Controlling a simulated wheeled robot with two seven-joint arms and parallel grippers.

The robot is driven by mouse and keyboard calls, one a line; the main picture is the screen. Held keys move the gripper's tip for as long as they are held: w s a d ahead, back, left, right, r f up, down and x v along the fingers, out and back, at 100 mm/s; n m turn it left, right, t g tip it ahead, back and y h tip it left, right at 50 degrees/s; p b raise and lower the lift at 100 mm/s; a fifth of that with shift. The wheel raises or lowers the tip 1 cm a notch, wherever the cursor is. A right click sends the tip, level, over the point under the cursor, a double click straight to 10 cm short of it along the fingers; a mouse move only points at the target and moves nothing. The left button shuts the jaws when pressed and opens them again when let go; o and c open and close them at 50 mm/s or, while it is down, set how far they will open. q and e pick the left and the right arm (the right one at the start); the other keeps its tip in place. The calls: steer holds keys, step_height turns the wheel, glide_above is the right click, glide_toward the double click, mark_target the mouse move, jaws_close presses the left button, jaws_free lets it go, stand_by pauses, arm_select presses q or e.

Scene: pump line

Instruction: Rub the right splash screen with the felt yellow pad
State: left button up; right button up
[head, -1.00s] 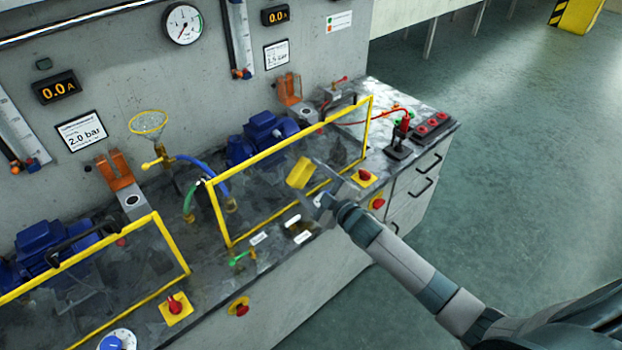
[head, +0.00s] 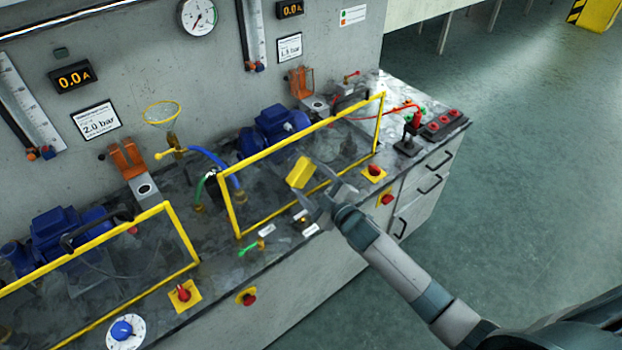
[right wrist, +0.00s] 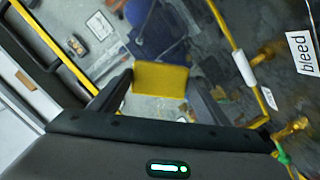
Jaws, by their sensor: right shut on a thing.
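The yellow felt pad (head: 300,172) is held by my right gripper (head: 318,190), which is shut on it; the pad also shows between the fingers in the right wrist view (right wrist: 161,79). The right splash screen (head: 341,160) is a clear pane in a yellow frame, standing in front of the right blue pump (head: 274,128). The pad is in front of the pane; I cannot tell whether it touches. In the right wrist view the screen's yellow frame (right wrist: 228,28) runs along the right. My left gripper is not in view.
A left splash screen (head: 165,206) stands at the lower left. Red knobs on yellow plates (head: 374,173) and a green-handled valve (head: 252,248) sit along the bench's front edge. A black stand and red socket strip (head: 444,126) are at the right end. Open floor lies to the right.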

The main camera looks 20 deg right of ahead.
mark_target(295, 181)
steer(key=shift+s+a+p, duration=0.2)
steer(key=shift+s+a, duration=0.1)
steer(key=shift+a, duration=0.6)
steer(key=shift+s+a+p, duration=0.15)
steer(key=shift+s+a, duration=0.1)
steer(key=shift+a, duration=0.6)
steer(key=shift+r, duration=0.2)
steer(key=shift+r+p, duration=1.3)
steer(key=shift+p, duration=0.05)
steer(key=shift+d, duration=0.1)
steer(key=shift+w+d+f, duration=0.1)
steer(key=shift+w+d, duration=0.15)
steer(key=shift+d, duration=0.6)
steer(key=shift+w+d+f, duration=0.1)
steer(key=shift+w+d, duration=0.15)
steer(key=shift+d, duration=0.6)
